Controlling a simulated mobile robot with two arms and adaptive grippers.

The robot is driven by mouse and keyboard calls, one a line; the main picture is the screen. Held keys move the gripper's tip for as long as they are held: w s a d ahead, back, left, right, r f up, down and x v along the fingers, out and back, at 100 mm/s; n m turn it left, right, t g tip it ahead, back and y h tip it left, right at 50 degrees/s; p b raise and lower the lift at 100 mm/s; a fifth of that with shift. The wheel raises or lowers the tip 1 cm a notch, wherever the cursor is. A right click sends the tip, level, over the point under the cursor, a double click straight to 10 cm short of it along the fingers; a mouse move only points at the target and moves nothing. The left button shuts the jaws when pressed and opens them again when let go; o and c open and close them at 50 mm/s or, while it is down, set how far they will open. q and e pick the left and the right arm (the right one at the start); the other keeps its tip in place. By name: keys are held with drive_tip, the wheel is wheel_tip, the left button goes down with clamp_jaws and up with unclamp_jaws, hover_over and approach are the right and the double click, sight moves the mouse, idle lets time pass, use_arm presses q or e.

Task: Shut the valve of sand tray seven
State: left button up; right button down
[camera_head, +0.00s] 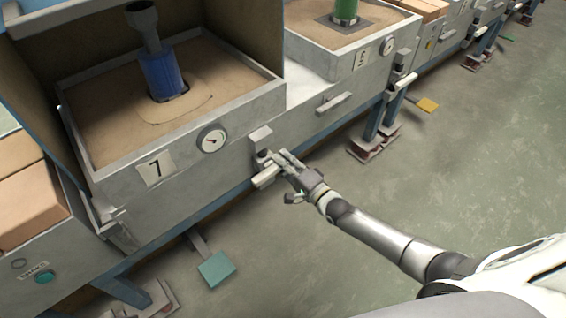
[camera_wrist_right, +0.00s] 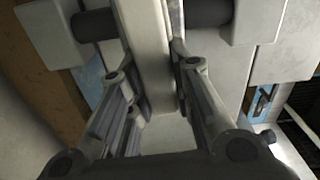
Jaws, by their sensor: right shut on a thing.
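Sand tray seven (camera_head: 110,181) is a grey metal box of tan sand on the left, with a "7" plate (camera_head: 155,167) and a round gauge (camera_head: 211,139) on its front. Its valve has a pale bar-shaped handle (camera_head: 266,178) low at the tray's right front corner. My right gripper (camera_head: 281,162) is at this handle, shut on it. In the right wrist view the pale handle bar (camera_wrist_right: 150,55) runs between the two fingers, near a dark shaft (camera_wrist_right: 205,13). The fingers partly hide the handle. My left gripper is not in view.
A blue cylinder (camera_head: 163,73) stands in the sand of tray seven under a hood. The neighbouring tray (camera_head: 343,57) holds a green cylinder (camera_head: 345,11). A teal pedal (camera_head: 216,269) lies low in front. The floor on the right is clear.

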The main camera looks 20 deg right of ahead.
drive_tip(key=shift+f+m, duration=0.2)
drive_tip(key=shift+m, duration=0.2)
idle(0.3)
drive_tip(key=c, duration=1.3)
unclamp_jaws()
drive_tip(key=v, duration=1.2)
